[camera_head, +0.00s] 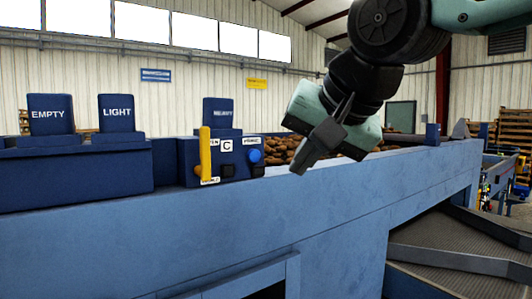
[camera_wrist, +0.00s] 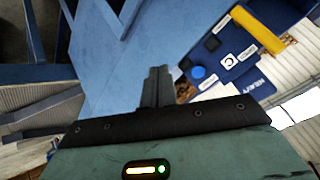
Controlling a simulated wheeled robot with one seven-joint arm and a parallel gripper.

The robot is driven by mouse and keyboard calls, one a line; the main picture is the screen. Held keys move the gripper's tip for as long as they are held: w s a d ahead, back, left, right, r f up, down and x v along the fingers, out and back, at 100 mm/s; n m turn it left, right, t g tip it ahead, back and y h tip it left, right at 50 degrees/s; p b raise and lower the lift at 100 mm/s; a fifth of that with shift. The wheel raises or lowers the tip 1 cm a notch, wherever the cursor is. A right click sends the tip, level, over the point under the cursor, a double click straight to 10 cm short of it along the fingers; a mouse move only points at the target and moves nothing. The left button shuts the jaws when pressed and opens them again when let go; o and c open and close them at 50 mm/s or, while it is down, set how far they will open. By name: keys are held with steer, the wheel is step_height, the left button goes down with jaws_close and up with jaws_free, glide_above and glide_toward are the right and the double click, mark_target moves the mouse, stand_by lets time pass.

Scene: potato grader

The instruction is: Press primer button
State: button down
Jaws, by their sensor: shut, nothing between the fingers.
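A round blue button (camera_head: 256,156) sits on the right side of a dark blue control box (camera_head: 190,165), under a small label too blurred to read surely. In the wrist view the same button (camera_wrist: 198,72) shows on the box face, right of my fingertips. My gripper (camera_head: 300,168) is shut and empty, its fingers pointing down and left. It hangs right of the box, in front of the potato bed, and looks apart from the button. In the wrist view my gripper's fingers (camera_wrist: 158,70) are together. Nothing hides the button.
A yellow lever (camera_head: 206,155) stands on the box's left side, beside a white C card (camera_head: 227,146) and small black buttons. Potatoes (camera_head: 280,150) lie behind the rail. Bins marked EMPTY (camera_head: 47,114) and LIGHT (camera_head: 117,112) stand left. The front of the blue frame (camera_head: 200,225) is clear.

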mark_target(254, 156)
steer(key=w+a+p, duration=0.1)
steer(key=w+a, duration=0.4)
steer(key=w, duration=0.2)
steer(key=shift+p, duration=0.3)
steer(key=shift+w+f, duration=0.1)
steer(key=shift+w, duration=0.1)
stand_by(2.0)
steer(key=shift+w+a, duration=0.2)
steer(key=shift+w, duration=0.05)
steer(key=shift+w+a, duration=0.3)
steer(key=shift+w, duration=0.1)
stand_by(0.9)
steer(key=shift+s+d, duration=0.1)
steer(key=shift+s+d+b, duration=0.45)
steer(key=shift+s+b, duration=0.1)
steer(key=shift+s, duration=0.1)
